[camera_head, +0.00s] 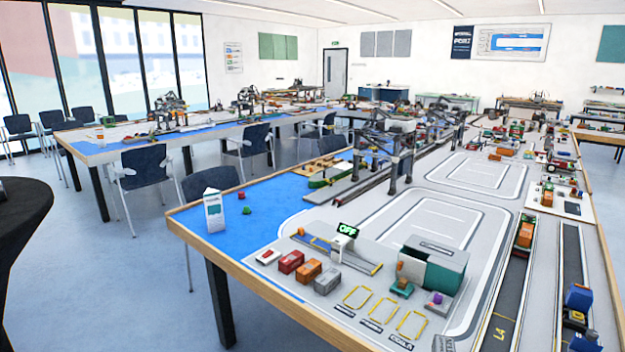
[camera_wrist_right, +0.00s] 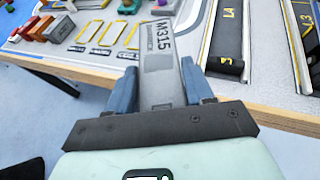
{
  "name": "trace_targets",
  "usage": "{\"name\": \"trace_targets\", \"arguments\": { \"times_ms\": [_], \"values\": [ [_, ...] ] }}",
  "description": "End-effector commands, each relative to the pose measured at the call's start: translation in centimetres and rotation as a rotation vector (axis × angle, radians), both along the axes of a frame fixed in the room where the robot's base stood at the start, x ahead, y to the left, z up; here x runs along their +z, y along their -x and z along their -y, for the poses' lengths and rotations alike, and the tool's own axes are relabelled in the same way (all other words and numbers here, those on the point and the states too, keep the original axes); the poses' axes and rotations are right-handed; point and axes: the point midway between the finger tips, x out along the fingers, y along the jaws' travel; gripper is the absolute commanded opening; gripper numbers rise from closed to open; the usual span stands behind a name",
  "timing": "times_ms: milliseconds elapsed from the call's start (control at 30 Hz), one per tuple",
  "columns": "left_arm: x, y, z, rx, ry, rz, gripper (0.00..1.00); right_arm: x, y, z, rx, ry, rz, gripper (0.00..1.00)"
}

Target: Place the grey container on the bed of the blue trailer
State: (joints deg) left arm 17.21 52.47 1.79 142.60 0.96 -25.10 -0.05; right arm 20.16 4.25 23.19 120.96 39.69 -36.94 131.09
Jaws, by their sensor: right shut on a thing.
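My right gripper (camera_wrist_right: 160,88) is shut on a long grey block marked M315, seemingly the grey container (camera_wrist_right: 160,55), in the right wrist view. The block points away from me between the blue fingers, and its lower end is hidden by the gripper. A small grey piece (camera_head: 442,343) at the bottom edge of the head view may be its top. A blue vehicle (camera_head: 578,298) stands on the right lane in the head view, with another blue piece (camera_head: 583,343) below it. I cannot tell which is the blue trailer. My left gripper is not in view.
Red (camera_head: 290,261), orange (camera_head: 307,271) and another grey block (camera_head: 327,280) stand in a row near yellow outlined bays (camera_head: 357,297). A grey and green open box (camera_head: 435,263) stands behind the bays. Lane L4 (camera_head: 505,312) is clear at its near end.

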Motion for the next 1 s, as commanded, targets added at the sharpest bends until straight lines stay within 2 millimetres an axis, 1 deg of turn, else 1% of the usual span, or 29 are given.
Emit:
{"name": "trace_targets", "arguments": {
  "times_ms": [33,100,200,467,500,667,700,867,1000],
  "values": [
    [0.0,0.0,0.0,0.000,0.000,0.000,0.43,-1.6,0.6,-1.6,0.045,-0.001,-0.007,0.17],
    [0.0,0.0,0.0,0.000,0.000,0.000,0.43,-3.4,1.2,-3.7,0.104,-0.001,-0.006,0.17],
    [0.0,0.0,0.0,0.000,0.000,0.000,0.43,-5.7,2.0,-6.2,0.176,-0.004,-0.005,0.17],
    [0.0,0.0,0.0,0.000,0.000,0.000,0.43,-10.2,3.6,-11.4,0.324,-0.007,-0.002,0.17],
    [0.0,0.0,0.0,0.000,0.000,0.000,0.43,-9.8,3.4,-10.9,0.312,-0.002,0.003,0.17],
    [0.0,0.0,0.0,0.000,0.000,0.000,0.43,-9.7,3.4,-10.7,0.309,-0.003,0.004,0.17],
    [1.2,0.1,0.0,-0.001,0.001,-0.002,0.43,-8.7,3.4,-10.8,0.311,-0.001,0.004,0.17],
    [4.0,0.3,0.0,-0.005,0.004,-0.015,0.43,-6.5,3.3,-10.8,0.311,-0.001,0.003,0.17],
    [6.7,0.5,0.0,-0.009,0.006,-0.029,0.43,-4.5,2.9,-10.8,0.312,-0.001,0.001,0.17]
  ]
}}
